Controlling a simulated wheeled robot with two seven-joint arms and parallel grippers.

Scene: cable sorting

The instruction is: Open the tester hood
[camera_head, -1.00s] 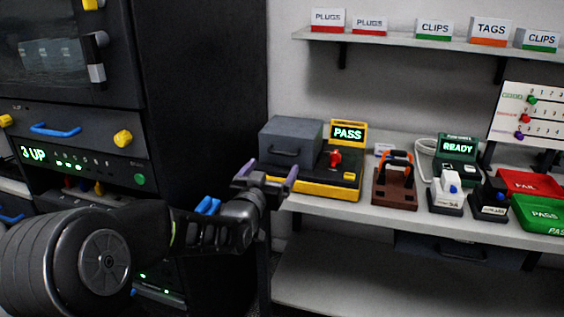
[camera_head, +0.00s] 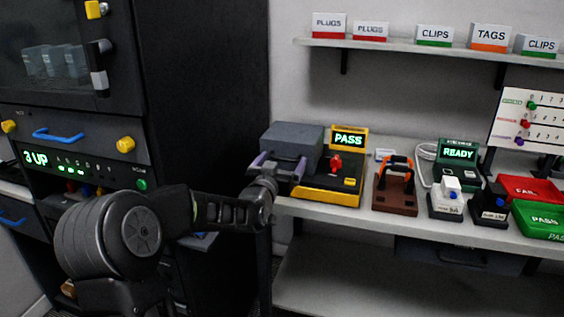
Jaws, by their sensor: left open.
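The tester (camera_head: 330,196) has a yellow and black base, a red part on its deck and a lit PASS screen (camera_head: 348,138). Its grey hood (camera_head: 292,136) is down over the left part of the base. My left gripper (camera_head: 279,166) is open, its two purple-tipped fingers apart in front of the hood's front face. It covers the lower front of the hood, where the handle is, and I cannot tell whether it touches. My right gripper is not in view.
A brown stand with orange-handled pliers (camera_head: 395,185), a READY device (camera_head: 457,155) and red and green trays (camera_head: 540,218) stand to the right on the bench. A dark cabinet (camera_head: 205,90) rises to the left. A shelf (camera_head: 400,44) of labelled boxes hangs above.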

